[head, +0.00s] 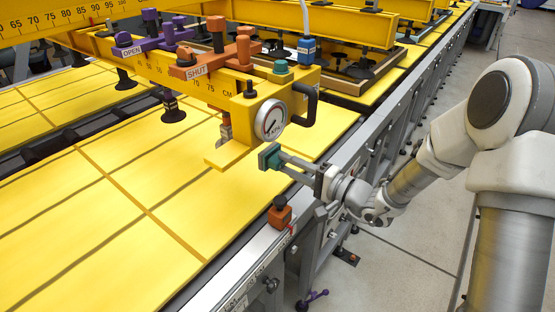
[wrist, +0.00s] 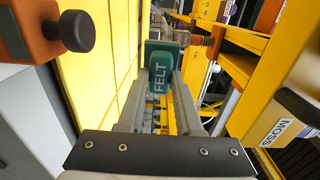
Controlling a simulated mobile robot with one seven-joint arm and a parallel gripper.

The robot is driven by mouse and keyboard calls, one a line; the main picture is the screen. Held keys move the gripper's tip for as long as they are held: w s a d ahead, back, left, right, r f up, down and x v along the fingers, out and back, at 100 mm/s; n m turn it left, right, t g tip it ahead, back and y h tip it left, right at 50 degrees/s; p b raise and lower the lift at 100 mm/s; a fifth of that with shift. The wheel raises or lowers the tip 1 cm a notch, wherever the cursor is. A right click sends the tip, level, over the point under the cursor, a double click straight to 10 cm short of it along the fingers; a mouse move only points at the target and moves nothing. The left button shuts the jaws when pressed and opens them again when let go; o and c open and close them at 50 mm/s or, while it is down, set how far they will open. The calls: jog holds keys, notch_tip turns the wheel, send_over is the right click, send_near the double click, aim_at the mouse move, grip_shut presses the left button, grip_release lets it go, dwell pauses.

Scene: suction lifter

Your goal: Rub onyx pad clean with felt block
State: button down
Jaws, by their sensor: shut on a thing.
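My gripper (head: 284,163) is shut on the teal-green felt block (head: 268,156), just right of the yellow lifter beam's end and below its gauge. In the wrist view the felt block (wrist: 161,85) shows its FELT lettering between the two fingers, above the yellow panels. Black round suction pads hang under the lifter; one pad (head: 173,115) and another pad (head: 125,84) show in the head view. I cannot read which pad is onyx.
A round gauge (head: 270,119) and black handle (head: 309,104) are close above my gripper. An orange block with a dark knob (head: 279,213) sits on the grey rail. Purple OPEN (head: 130,50) and orange SHUT (head: 195,68) levers top the beam. A MOSS label (wrist: 283,131) is at right.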

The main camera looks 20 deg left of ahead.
aim_at(267, 155)
jog(key=shift+p+x, duration=0.65)
jog(key=shift+x, duration=2.5)
jog(key=shift+a, duration=0.1)
